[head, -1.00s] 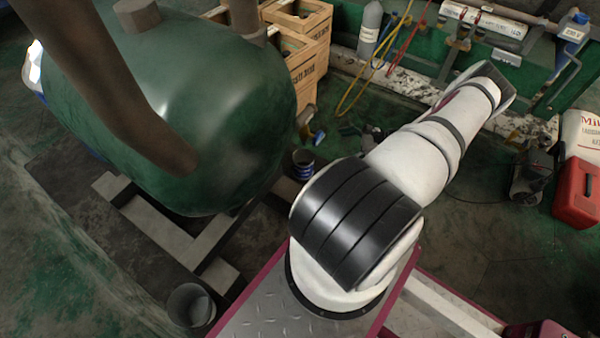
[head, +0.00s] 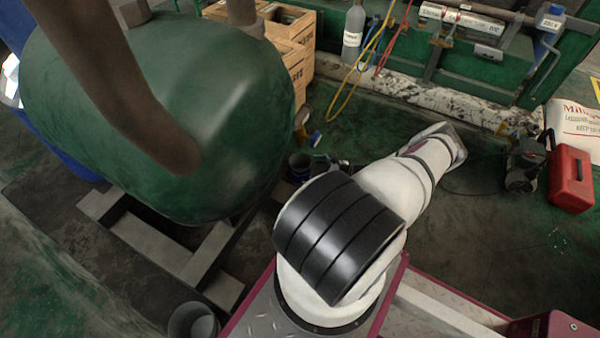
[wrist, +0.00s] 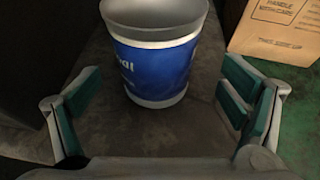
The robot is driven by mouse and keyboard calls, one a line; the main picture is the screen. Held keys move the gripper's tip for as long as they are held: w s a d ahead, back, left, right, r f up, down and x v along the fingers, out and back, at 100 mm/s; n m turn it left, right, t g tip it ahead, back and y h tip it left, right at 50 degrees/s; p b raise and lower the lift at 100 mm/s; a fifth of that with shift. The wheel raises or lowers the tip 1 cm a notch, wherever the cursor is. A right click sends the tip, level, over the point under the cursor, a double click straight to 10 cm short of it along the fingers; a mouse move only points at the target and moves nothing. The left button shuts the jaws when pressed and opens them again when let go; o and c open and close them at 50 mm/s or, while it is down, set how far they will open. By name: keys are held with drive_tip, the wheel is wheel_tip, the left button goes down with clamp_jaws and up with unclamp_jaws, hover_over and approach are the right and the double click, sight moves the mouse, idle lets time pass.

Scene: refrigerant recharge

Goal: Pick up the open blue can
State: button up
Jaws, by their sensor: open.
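The open blue can (wrist: 157,65) stands upright in the wrist view, with a grey metal rim and a blue band with white lettering. It is at the top middle, ahead of my gripper (wrist: 158,105), whose green-padded fingers are spread wide to its left and right. No finger touches it. In the head view the can (head: 299,164) is small and dark on the floor beside the green tank, and my gripper (head: 335,164) is just right of it, partly hidden by my arm.
A large green tank (head: 150,120) on a frame fills the left. A cardboard box (wrist: 277,28) stands behind the can at right. A grey bucket (head: 193,322) is at the bottom. A red toolbox (head: 571,180) is at far right. Wooden crates (head: 298,62) stand behind.

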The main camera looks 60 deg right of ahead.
drive_tip(key=b+x, duration=0.1)
drive_tip(key=x, duration=0.1)
drive_tip(key=b+x, duration=0.1)
drive_tip(key=x, duration=0.2)
drive_tip(key=shift+a, duration=0.2)
drive_tip(key=shift+r, duration=0.1)
drive_tip(key=c, duration=1.6)
